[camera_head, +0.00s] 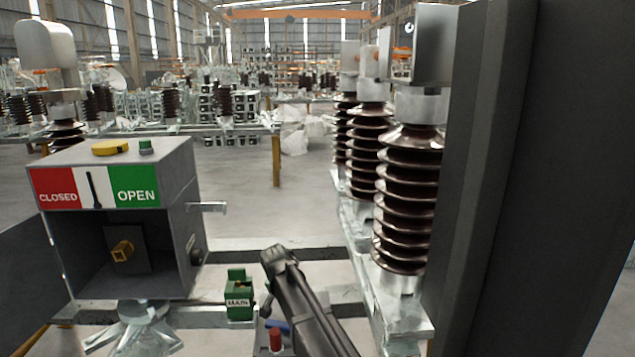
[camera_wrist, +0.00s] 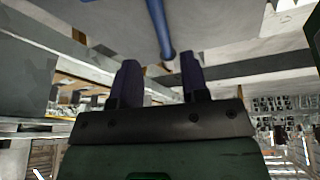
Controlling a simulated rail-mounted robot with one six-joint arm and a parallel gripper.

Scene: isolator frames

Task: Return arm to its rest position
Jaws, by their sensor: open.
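My gripper (camera_wrist: 159,62) shows in the wrist view with its two dark fingers apart. No object is held against either finger. A blue rod (camera_wrist: 159,28) shows above the gap between the fingertips; I cannot tell how far beyond them it is. In the head view a long dark shape (camera_head: 303,308) rises from the bottom edge, right of a green block (camera_head: 239,298). It may be part of my arm, but the fingers cannot be made out there.
A grey control box (camera_head: 180,172) marked CLOSED and OPEN stands at left with its door open. A brown square shaft (camera_head: 122,250) is inside. Tall brown ribbed insulators (camera_head: 408,200) stand on a metal frame at right. A red-capped item (camera_head: 275,340) is at bottom centre.

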